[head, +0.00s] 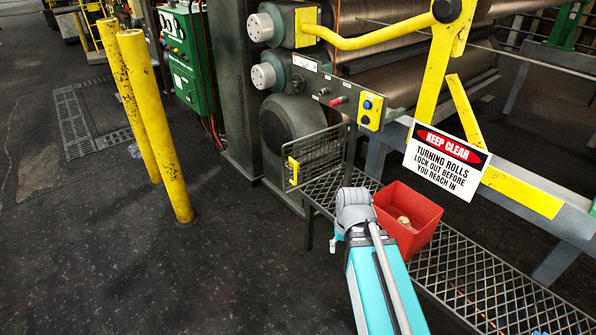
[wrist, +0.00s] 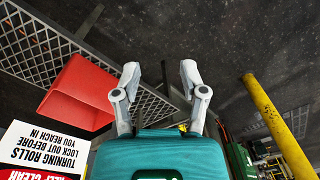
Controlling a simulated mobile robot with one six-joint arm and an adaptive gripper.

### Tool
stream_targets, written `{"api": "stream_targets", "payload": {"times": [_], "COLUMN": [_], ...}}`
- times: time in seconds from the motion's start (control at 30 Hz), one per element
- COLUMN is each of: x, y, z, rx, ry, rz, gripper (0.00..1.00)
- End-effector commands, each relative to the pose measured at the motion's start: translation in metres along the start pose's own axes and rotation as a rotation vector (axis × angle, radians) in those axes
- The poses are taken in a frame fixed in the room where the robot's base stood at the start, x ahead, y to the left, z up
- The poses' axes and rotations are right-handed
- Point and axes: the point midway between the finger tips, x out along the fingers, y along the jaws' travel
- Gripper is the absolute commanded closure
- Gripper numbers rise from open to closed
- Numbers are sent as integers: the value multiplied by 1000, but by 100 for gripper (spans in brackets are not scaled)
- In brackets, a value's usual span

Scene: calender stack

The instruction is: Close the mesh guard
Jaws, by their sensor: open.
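The mesh guard (head: 318,152) is a dark framed wire panel with a yellow handle (head: 293,171) on its left edge. In the head view it stands upright beside the rolls, sticking out to the left from a post at the end of the grating. I cannot tell how far it is swung. In the wrist view my gripper (wrist: 160,75) is open, with nothing between its two grey fingers. In the head view my arm hides the fingers.
A red bin (head: 409,215) stands on the grating walkway (head: 470,275) beside my arm. A keep-clear sign (head: 447,160) hangs behind it. A button box (head: 370,110) is above the guard. Yellow posts (head: 155,125) stand left; the floor between them and the grating is clear.

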Motion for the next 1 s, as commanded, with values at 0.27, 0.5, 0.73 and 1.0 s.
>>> {"api": "stream_targets", "payload": {"times": [0.27,0.5,0.73,1.0], "x": [43,68,82,91], "y": [-35,-70,-95,-109], "z": [-51,-106,-158,-218], "rx": [222,505,792,1139], "ry": [97,153,146,56], "rz": [-218,-491,-765,-1096], "gripper": [100,100,100,100]}}
